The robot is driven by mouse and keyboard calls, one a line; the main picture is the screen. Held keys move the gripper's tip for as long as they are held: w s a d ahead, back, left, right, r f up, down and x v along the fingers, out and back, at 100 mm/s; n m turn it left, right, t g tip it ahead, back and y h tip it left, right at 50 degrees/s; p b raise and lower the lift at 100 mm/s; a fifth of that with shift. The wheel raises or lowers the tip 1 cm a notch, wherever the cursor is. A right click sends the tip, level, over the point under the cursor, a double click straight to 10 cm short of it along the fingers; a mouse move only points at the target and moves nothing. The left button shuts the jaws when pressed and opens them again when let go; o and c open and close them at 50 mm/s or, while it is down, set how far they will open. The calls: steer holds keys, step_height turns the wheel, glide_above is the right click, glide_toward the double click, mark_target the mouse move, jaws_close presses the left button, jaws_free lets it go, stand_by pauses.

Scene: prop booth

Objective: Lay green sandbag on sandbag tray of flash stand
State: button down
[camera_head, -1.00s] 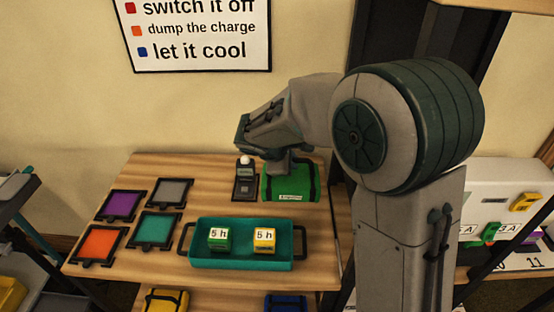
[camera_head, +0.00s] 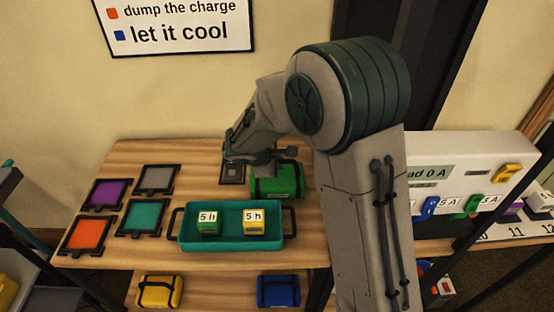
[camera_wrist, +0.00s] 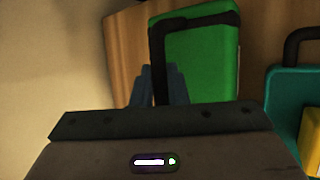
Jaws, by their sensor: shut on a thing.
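The green sandbag (camera_head: 277,181) has black straps and is at the back right of the wooden table, just behind the teal tray. In the wrist view the two bluish fingers (camera_wrist: 159,88) are on either side of the black strap at the edge of the green sandbag (camera_wrist: 205,55). The fingertips are partly hidden in the head view. I cannot tell whether the bag touches the table. I cannot make out the flash stand or its sandbag tray.
The teal tray (camera_head: 187,238) holds a green and a yellow "5 h" block. A dark device (camera_head: 231,174) is beside the bag. Purple, grey, orange and teal framed panels (camera_head: 108,194) are at left. Yellow (camera_head: 159,291) and blue (camera_head: 278,291) bags lie on a lower shelf.

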steer(key=c, duration=1.4)
jaws_free()
steer(key=shift+c, duration=0.2)
